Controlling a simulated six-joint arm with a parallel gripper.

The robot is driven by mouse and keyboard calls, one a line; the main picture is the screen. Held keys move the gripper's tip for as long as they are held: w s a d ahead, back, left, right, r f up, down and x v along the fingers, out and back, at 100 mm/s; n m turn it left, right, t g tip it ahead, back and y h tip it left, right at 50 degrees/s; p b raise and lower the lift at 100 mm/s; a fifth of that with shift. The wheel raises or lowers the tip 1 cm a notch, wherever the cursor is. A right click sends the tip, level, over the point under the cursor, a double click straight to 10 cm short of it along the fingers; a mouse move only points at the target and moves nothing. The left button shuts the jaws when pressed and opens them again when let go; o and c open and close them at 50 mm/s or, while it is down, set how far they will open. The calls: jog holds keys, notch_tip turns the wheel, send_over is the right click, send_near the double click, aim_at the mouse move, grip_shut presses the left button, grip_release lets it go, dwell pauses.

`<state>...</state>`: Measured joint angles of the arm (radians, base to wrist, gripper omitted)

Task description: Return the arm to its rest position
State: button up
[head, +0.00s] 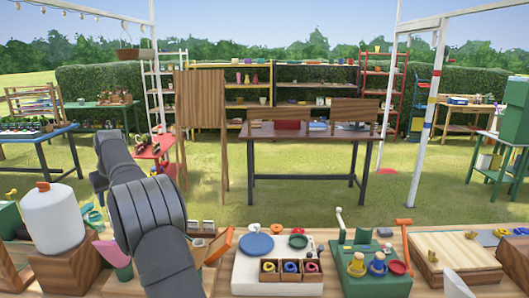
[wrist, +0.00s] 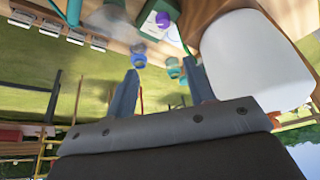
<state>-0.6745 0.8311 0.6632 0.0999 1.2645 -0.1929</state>
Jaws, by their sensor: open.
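My arm (head: 152,215) rises from the front edge of the wooden bench (head: 424,288) in the head view and reaches up and away, left of centre. In the wrist view my gripper (wrist: 163,85) has its two grey fingers spread apart with nothing between them. Small blue and teal cups (wrist: 172,68) show beyond the fingertips, apart from them. The fingers are not clearly visible in the head view.
A white rounded tank (head: 53,220) stands left of my arm and shows large in the wrist view (wrist: 255,60). A white tray (head: 252,272) with small boxes, a green box (head: 375,285) and a pale board (head: 458,252) stand to the right. Grass lies beyond the bench.

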jog(key=w+d+m, duration=0.1)
jog(key=w+d, duration=0.3)
jog(key=d, duration=0.3)
jog(key=w+d+f+m, duration=0.1)
jog(key=w+d, duration=0.3)
jog(key=d, duration=0.4)
jog(key=shift+w+d+f+t+h, duration=0.2)
jog(key=shift+d+f+t+h, duration=0.05)
jog(key=shift+f+t+h, duration=0.05)
